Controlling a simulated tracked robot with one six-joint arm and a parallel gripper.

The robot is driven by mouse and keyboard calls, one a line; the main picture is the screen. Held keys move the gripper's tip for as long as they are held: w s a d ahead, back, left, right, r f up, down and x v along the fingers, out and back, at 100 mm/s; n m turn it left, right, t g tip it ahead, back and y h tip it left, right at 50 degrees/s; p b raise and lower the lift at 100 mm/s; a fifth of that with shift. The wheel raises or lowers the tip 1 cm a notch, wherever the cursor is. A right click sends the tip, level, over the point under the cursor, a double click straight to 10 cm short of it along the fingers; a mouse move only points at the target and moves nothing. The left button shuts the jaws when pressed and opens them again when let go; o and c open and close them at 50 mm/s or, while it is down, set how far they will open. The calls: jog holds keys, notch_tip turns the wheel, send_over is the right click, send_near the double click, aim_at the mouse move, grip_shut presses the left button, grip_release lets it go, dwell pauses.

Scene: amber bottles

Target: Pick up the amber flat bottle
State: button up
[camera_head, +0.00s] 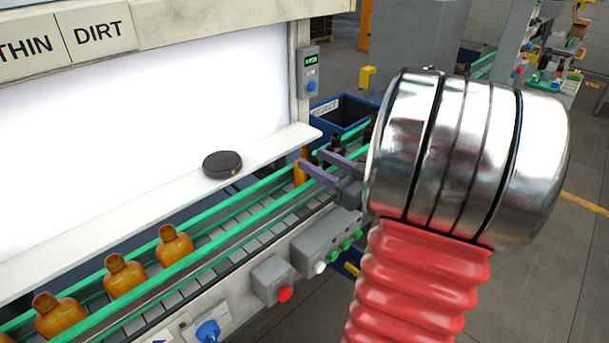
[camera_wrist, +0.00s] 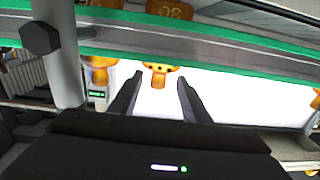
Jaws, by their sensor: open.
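An amber bottle (camera_head: 300,171) stands upright on the conveyor beside my gripper in the head view, partly hidden by the near finger. My gripper (camera_head: 311,160) is open, its two dark fingers reaching over the near green rail. The wrist view appears upside down. There, an amber bottle neck (camera_wrist: 160,74) shows between the open fingers of my gripper (camera_wrist: 160,79), with no visible contact. An amber body marked "30" (camera_wrist: 163,12) shows above that neck, across the green rail. Whether this bottle is flat, I cannot tell for sure.
Green guide rails (camera_head: 190,260) line the conveyor. Several amber bottles, one here (camera_head: 174,244), stand at lower left. A black round puck (camera_head: 222,164) lies on the white ledge. A control box with buttons (camera_head: 325,242) sits on the near side. A blue bin (camera_head: 340,113) stands behind.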

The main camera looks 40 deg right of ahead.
aim_at(310, 157)
jog(key=shift+w+a, duration=0.1)
jog(key=shift+w, duration=1.4)
jog(key=shift+w+a+r, duration=0.1)
jog(key=shift+w+r, duration=0.05)
jog(key=shift+w, duration=1.15)
jog(key=shift+w+r, duration=0.1)
jog(key=shift+w, duration=1.2)
jog(key=shift+c, duration=0.5)
grip_shut()
